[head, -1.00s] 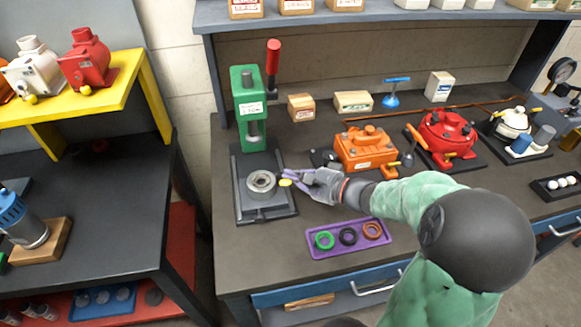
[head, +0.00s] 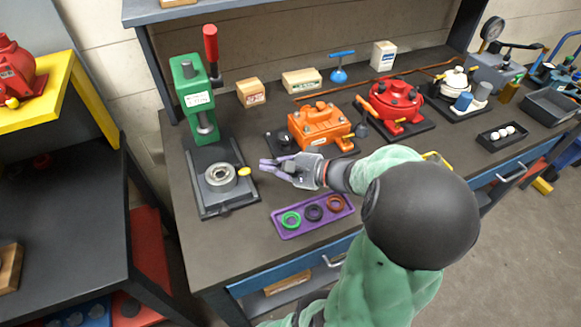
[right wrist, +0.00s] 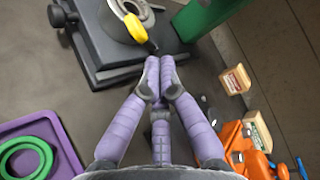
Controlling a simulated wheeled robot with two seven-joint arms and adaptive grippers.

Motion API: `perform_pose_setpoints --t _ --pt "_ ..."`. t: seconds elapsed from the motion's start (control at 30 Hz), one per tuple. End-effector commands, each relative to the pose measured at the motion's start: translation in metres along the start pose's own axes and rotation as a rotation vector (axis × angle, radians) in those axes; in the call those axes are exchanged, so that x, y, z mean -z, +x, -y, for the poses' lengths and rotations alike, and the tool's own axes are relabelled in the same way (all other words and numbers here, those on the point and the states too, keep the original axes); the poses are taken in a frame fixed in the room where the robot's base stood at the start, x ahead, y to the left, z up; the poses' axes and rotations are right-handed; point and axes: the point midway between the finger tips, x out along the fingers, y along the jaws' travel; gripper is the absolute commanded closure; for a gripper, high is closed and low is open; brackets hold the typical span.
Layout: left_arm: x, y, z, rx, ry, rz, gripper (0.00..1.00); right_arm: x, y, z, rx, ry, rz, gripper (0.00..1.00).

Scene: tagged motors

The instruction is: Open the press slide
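The green press (head: 192,95) with a red-handled lever stands at the left of the bench. In front of its ram, a grey slide with a round metal ring fixture (head: 221,178) sits on the dark base. A yellow knob (head: 244,171) sticks out on the fixture's right; it also shows in the right wrist view (right wrist: 135,27). My right gripper (head: 264,166) is just right of the knob, with a small gap. In the right wrist view, its purple fingertips (right wrist: 160,70) are together with nothing seen between them. My left gripper is out of view.
A purple tray (head: 313,226) with green, black and red rings lies in front of the gripper. An orange housing (head: 320,125) and a red one (head: 395,103) stand to the right. Small boxes (head: 251,92) stand behind. Bare bench lies left of the tray.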

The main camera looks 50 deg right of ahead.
Motion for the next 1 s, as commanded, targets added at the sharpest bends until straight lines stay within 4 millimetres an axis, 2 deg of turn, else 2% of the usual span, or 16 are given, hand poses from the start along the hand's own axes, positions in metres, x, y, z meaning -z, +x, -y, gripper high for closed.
perform_pose_setpoints --t 0.2,0.5,1.0 --pt "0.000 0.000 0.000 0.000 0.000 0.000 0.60 0.001 -0.031 0.000 -0.001 0.000 -0.005 1.00" --pt "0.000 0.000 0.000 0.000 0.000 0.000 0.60 0.000 -0.058 0.000 -0.001 -0.001 -0.002 1.00" --pt "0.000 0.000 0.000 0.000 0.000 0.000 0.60 -0.001 -0.063 0.000 -0.001 0.000 0.001 1.00"
